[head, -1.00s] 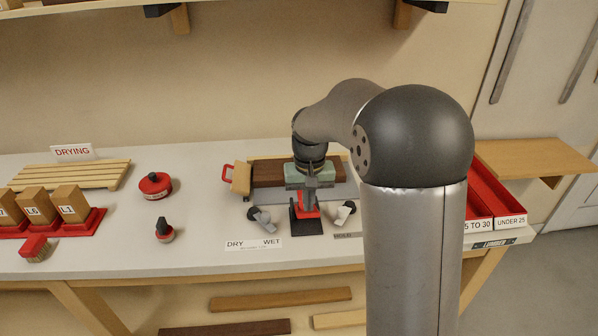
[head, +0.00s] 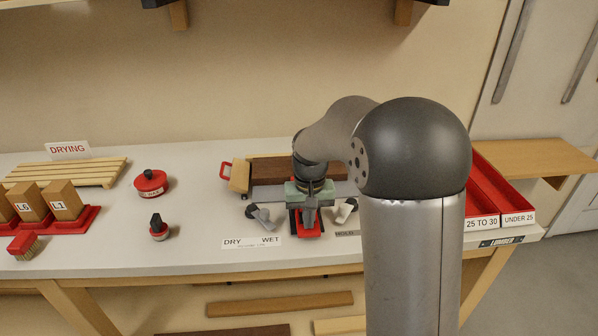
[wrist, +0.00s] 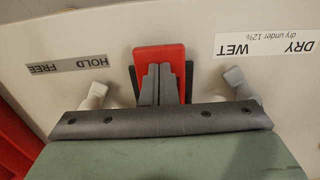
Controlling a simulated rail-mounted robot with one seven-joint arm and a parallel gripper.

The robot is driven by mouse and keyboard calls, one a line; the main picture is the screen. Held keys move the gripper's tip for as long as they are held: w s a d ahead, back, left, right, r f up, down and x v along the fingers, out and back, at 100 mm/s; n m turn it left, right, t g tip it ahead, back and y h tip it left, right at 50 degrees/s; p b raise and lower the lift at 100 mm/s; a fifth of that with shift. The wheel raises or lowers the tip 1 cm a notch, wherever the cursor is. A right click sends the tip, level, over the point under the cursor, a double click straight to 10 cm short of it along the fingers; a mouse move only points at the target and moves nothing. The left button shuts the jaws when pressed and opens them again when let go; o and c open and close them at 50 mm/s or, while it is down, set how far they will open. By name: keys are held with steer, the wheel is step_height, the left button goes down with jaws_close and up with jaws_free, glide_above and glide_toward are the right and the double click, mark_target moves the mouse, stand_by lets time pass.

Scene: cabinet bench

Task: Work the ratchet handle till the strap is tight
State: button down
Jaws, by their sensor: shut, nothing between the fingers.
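The red ratchet handle (head: 311,231) points toward the bench's front edge, over its dark base. In the wrist view the handle (wrist: 160,57) is a flat red block with a dark bracket beside it. My gripper (head: 310,218) is above and against or very near the handle; contact cannot be told. In the wrist view its two grey fingers (wrist: 159,80) are together, with nothing between them, overlapping the red handle. The strap cannot be made out; my arm and gripper hide part of the area behind the handle.
Grey levers stand left (head: 261,216) and right (head: 345,209) of the handle. A dark brown board (head: 272,170) lies behind, with a wooden block (head: 239,177) at its left. Red bins (head: 492,190) stand right. The bench left of the DRY/WET label (head: 250,242) is mostly clear.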

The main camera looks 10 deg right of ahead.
step_height(320, 180, up, 7)
steer(key=w+p, duration=0.1)
steer(key=p, duration=0.4)
steer(key=shift+r, duration=0.1)
steer(key=shift+p, duration=0.3)
step_height(320, 180, up, 5)
steer(key=p, duration=0.3)
stand_by(0.5)
steer(key=s+n, duration=0.1)
steer(key=s, duration=2.6)
steer(key=shift+s+t, duration=0.15)
steer(key=shift+t, duration=0.25)
